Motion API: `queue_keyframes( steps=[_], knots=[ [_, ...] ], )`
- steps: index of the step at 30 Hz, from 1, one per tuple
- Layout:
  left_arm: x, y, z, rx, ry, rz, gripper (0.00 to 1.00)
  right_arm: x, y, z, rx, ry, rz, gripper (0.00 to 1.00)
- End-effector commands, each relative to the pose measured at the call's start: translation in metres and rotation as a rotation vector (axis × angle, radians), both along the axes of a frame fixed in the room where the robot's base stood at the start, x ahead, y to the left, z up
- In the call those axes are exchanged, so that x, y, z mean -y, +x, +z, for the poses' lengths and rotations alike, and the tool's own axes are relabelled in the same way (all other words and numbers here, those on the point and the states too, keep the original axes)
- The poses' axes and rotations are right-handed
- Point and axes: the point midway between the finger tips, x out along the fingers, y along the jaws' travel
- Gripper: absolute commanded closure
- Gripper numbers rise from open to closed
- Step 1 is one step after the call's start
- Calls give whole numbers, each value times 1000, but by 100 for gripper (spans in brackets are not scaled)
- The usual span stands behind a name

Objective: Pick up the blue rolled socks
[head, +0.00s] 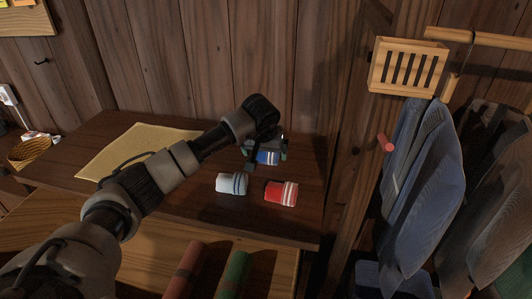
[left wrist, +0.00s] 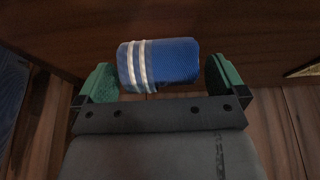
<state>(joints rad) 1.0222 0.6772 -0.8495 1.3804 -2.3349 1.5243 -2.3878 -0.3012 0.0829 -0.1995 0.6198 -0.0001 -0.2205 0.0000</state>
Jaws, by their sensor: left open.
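The blue rolled socks (left wrist: 175,63) have white stripes at one end and lie on the dark wooden top. In the left wrist view they sit between and slightly beyond the two green fingertips of my left gripper (left wrist: 160,82), with a gap visible on both sides. In the head view the same socks (head: 267,157) are partly hidden by my left gripper (head: 266,152), which is over them from above. My left gripper is open and empty. My right gripper is not seen.
White rolled socks (head: 231,184) and red rolled socks (head: 281,193) lie close in front. A yellow cloth (head: 130,150) lies at left on the dark top (head: 95,133). Red (head: 187,268) and green (head: 234,273) rolls lie nearer. Clothes (head: 425,190) hang at right.

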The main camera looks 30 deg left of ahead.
Motion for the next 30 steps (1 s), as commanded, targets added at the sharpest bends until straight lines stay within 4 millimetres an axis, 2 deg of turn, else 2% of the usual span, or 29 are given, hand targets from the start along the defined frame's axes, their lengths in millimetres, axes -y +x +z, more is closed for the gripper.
queue_keyframes(
  steps=[4, 11, 21, 30],
  knots=[
    [-1, 5, -13, -1, 0, -1, 0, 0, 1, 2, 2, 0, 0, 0],
    [-2, 6, -15, 1, 1, -1, 0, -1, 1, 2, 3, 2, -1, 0],
    [-2, 6, -15, 1, 1, -1, 46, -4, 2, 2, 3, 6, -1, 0],
    [-2, 6, -11, 3, 1, -1, 46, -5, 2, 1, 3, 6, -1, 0]
  ],
)
